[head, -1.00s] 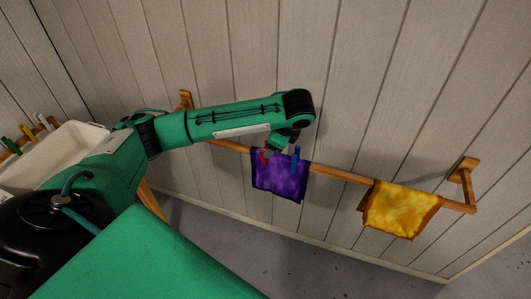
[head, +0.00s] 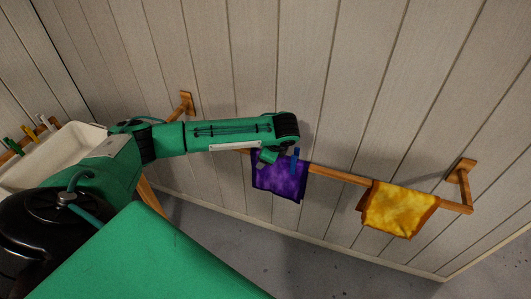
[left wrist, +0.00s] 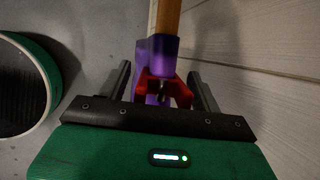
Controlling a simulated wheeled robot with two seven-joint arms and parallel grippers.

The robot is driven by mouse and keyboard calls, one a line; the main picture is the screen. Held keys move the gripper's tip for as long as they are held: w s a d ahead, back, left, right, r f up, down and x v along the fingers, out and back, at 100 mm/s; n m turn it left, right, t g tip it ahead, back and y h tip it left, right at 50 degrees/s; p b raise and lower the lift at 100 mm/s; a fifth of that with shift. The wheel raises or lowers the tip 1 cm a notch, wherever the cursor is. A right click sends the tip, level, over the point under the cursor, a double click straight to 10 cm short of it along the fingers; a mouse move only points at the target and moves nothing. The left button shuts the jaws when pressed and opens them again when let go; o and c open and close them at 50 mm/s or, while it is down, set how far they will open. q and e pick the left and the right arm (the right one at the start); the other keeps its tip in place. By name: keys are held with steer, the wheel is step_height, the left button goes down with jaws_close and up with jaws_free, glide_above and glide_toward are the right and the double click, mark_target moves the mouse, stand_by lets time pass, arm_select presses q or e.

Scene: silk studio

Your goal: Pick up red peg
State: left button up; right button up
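The red peg (left wrist: 155,84) shows in the left wrist view, clipped on the purple cloth over the wooden rail. My left gripper (left wrist: 162,85) is open, with one dark finger on each side of the peg and a visible gap at least on the left. In the head view my left gripper (head: 267,157) is at the upper left part of the purple cloth (head: 279,180) and hides the red peg. My right gripper is not in view.
A blue peg (head: 294,160) is on the same cloth, just right of my gripper. A yellow cloth (head: 398,209) hangs farther right on the rail (head: 340,176). A white basin (head: 60,153) and several coloured pegs (head: 31,133) are at the left. The wall is close behind the rail.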

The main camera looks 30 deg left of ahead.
arm_select(q)
steer(key=c, duration=0.9)
steer(key=shift+r, duration=0.2)
steer(key=shift+s+r, duration=0.1)
steer(key=shift+r, duration=0.15)
steer(key=s+r, duration=0.1)
steer(key=r, duration=0.3)
steer(key=s+d+r+b, duration=0.1)
steer(key=r, duration=0.7)
steer(key=shift+s+d, duration=0.25)
steer(key=shift+s, duration=0.15)
steer(key=s+d+r+p, duration=0.1)
steer(key=s+d, duration=0.1)
steer(key=d, duration=0.4)
steer(key=s+d+r+p, duration=0.1)
steer(key=s+d+r, duration=0.1)
steer(key=d, duration=0.5)
steer(key=shift+s+d, duration=0.25)
steer(key=shift+s, duration=0.55)
